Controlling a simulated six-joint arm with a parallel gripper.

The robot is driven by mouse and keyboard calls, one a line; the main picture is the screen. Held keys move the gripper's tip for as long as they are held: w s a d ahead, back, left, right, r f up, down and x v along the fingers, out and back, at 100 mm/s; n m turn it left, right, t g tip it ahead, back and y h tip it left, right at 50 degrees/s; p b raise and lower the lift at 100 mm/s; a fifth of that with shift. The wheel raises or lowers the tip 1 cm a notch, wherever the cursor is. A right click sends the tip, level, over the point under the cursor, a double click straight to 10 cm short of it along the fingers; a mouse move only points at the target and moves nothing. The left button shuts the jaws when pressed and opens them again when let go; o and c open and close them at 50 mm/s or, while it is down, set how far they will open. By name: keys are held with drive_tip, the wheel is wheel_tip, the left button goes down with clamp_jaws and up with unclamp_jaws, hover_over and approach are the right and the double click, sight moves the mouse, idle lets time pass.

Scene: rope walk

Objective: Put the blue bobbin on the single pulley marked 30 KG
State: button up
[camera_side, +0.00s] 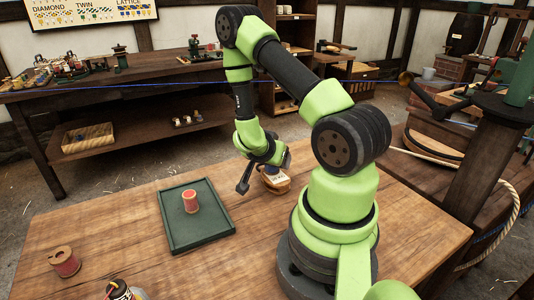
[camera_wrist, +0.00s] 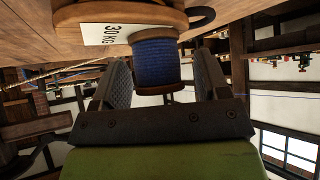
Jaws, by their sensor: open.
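The single pulley (camera_wrist: 92,14), a wooden block with a white label reading 30 KG, fills the top of the wrist view. In the side view the pulley (camera_side: 275,183) stands on the table beside my arm's base. The blue bobbin (camera_wrist: 155,62) has blue thread and brown flanges. It is against or very close to the pulley in the wrist view; contact cannot be told. My gripper (camera_wrist: 162,75) is open, with one jaw on each side of the blue bobbin. In the side view my gripper (camera_side: 262,172) is at the pulley, and I cannot make out the blue bobbin there.
A green tray (camera_side: 213,240) with a red bobbin (camera_side: 190,203) on it lies left of the pulley. The table between tray and front edge is mostly clear.

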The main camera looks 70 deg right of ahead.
drive_tip(key=v, duration=1.1)
drive_tip(key=shift+a, duration=0.25)
